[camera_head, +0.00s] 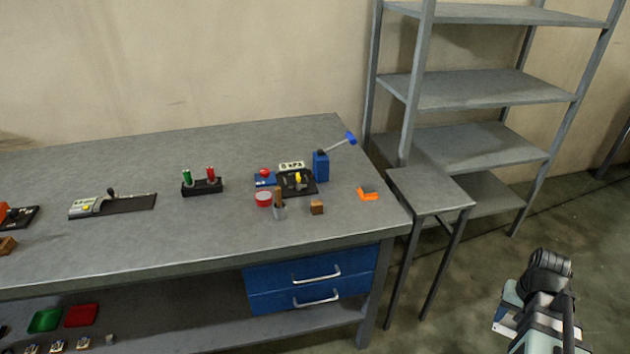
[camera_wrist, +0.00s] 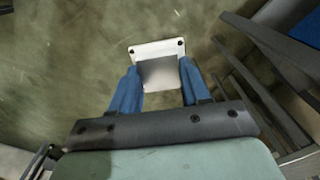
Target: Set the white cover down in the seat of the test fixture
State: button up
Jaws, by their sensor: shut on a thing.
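My gripper (camera_wrist: 158,68) is shut on the white cover (camera_wrist: 158,49), a pale plate with dark corner holes held between blue fingers in the wrist view. In the head view my gripper (camera_head: 507,308) is at the lower right, over the floor, with a white edge of the cover (camera_head: 499,327) showing. It is well away from the bench. A black-based device with a kPa display (camera_head: 292,166) and yellow part sits on the bench's right half and looks like the test fixture. Its seat is too small to make out.
A blue block with a blue-handled lever (camera_head: 321,167), a red-and-white cup (camera_head: 263,199), a wooden block (camera_head: 317,207) and an orange piece (camera_head: 369,193) surround the device. A small grey stand (camera_head: 432,188) and shelving (camera_head: 490,88) stand right of the bench (camera_head: 150,245).

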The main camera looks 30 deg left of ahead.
jog(key=w+a+r+n, duration=0.2)
jog(key=w+a+r, duration=0.2)
jog(key=w+a, duration=0.5)
jog(key=w+a+r+n, duration=0.3)
jog(key=w+a+r, duration=0.3)
jog(key=a, duration=0.5)
jog(key=w+a+r+n, duration=0.2)
jog(key=a+r, duration=0.4)
jog(key=a, duration=0.6)
jog(key=w+a+r+n, duration=0.2)
jog(key=a+r, duration=0.3)
jog(key=a, duration=0.8)
jog(key=w+a+r+n, duration=0.25)
jog(key=a+r, duration=0.35)
jog(key=a, duration=0.6)
jog(key=s+a+f+m, duration=0.1)
jog(key=s+a+f, duration=0.4)
jog(key=a, duration=0.2)
jog(key=s+a+f+m, duration=0.2)
jog(key=s+a+f, duration=0.25)
jog(key=a, duration=0.25)
jog(key=shift+n, duration=0.25)
jog(key=shift+s+a+f, duration=0.1)
jog(key=shift+f, duration=1.25)
jog(key=shift+s+a+f, duration=0.1)
jog(key=shift+f, duration=1.25)
jog(key=shift+f, duration=0.55)
jog(key=o, duration=1.3)
